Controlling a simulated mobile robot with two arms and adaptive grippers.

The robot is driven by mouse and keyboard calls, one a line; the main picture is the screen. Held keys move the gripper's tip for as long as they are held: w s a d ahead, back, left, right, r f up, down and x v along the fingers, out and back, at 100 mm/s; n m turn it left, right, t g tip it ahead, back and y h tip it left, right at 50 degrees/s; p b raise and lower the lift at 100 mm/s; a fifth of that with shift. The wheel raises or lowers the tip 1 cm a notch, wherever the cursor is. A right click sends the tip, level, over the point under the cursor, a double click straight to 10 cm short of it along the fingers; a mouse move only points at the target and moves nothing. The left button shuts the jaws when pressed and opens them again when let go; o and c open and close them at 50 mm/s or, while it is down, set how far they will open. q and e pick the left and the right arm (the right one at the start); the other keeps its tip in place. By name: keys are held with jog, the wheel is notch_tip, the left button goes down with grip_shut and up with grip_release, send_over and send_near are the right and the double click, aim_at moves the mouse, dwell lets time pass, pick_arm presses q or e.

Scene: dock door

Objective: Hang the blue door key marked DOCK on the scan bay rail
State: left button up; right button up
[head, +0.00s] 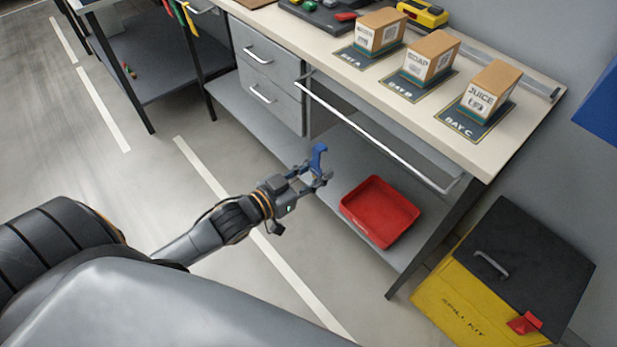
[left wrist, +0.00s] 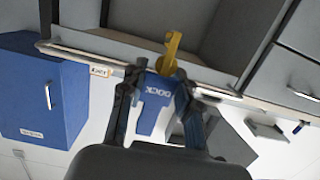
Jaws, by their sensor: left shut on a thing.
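My left gripper (head: 318,176) is shut on the blue door key (head: 319,157) and holds it up in front of the workbench. In the left wrist view the gripper (left wrist: 157,82) has its fingers on either side of the key's blue head (left wrist: 154,98), where DOCK reads upside down. The key's gold part (left wrist: 170,52) sticks out beyond the fingertips. A pale metal rail (head: 375,143) runs along the bench front; it also shows in the left wrist view (left wrist: 85,57). In the head view a gap shows between key and rail. My right gripper is out of view.
Boxes stand on bay mats on the benchtop (head: 330,48), including a JUICE box (head: 482,100). A red tray (head: 380,211) sits on the lower shelf (head: 345,165). Drawers (head: 268,70) are left of the rail. A yellow bin with a black lid (head: 525,265) stands at the right.

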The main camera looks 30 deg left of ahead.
pick_arm(q)
jog(key=shift+x, duration=0.8)
jog(key=b+x, duration=0.6)
jog(key=x, duration=0.4)
jog(key=shift+w+d, duration=0.15)
jog(key=shift+w, duration=0.2)
jog(key=shift+f, duration=0.1)
jog(key=o, duration=1)
jog(key=shift+s, duration=0.1)
